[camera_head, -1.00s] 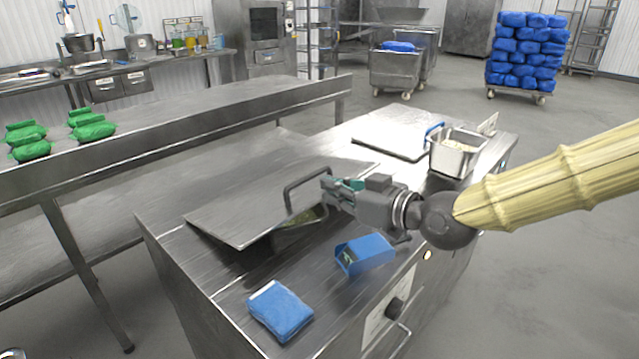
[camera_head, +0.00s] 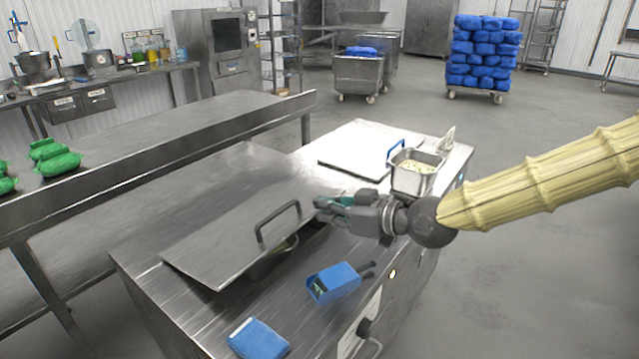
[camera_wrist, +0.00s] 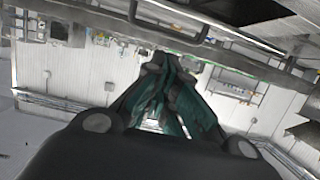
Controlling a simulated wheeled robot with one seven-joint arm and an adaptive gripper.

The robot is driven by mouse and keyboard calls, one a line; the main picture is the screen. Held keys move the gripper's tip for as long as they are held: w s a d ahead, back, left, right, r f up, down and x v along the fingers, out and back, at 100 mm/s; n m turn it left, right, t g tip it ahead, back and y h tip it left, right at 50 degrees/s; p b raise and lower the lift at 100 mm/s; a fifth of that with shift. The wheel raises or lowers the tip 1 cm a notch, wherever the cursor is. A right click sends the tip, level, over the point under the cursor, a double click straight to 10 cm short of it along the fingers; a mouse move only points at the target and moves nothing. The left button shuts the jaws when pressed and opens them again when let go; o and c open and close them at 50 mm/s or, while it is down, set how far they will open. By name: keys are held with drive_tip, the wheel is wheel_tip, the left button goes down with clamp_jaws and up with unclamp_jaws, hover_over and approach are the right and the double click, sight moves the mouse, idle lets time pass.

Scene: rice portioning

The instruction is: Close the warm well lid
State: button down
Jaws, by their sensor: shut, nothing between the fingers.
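The warm well lid (camera_head: 215,235) is a flat steel plate with a dark bar handle (camera_head: 278,205). It sits tilted over the well on the steel counter, its near right edge raised. A narrow opening of the well (camera_head: 283,246) shows under that edge. My gripper (camera_head: 318,203) is shut and empty, just right of the handle and above the counter. I cannot tell whether it touches the handle or lid. The wrist view shows its teal fingers together (camera_wrist: 165,90). A dark bar (camera_wrist: 200,38) crosses above them; I cannot tell if it is the handle.
A long steel table (camera_head: 150,150) runs along the left.

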drive_tip(key=w+d+r+g+h+p, duration=0.1)
drive_tip(key=w+d+r+p, duration=0.1)
drive_tip(key=w+p, duration=0.35)
drive_tip(key=w+d+r+h+p, duration=0.1)
drive_tip(key=w+d+p, duration=0.15)
drive_tip(key=p, duration=0.55)
drive_tip(key=p+x, duration=0.1)
drive_tip(key=x, duration=0.2)
drive_tip(key=p+x, duration=0.1)
drive_tip(key=x, duration=0.2)
drive_tip(key=s+p+x, duration=0.1)
drive_tip(key=p+x, duration=0.1)
drive_tip(key=x, duration=0.1)
drive_tip(key=shift+w+a+f, duration=0.2)
drive_tip(key=shift+w+a, duration=0.05)
drive_tip(key=shift+a, duration=0.35)
drive_tip(key=shift+s+d+f+p, duration=0.15)
drive_tip(key=shift+f+p, duration=0.2)
drive_tip(key=shift+f, duration=0.3)
drive_tip(key=shift+s+d+f+p, duration=0.1)
drive_tip(key=shift+d+f+p, duration=0.15)
drive_tip(key=shift+f, duration=0.4)
drive_tip(key=shift+s+d+f+p, duration=0.1)
drive_tip(key=shift+f+p, duration=0.3)
drive_tip(key=shift+f, duration=0.25)
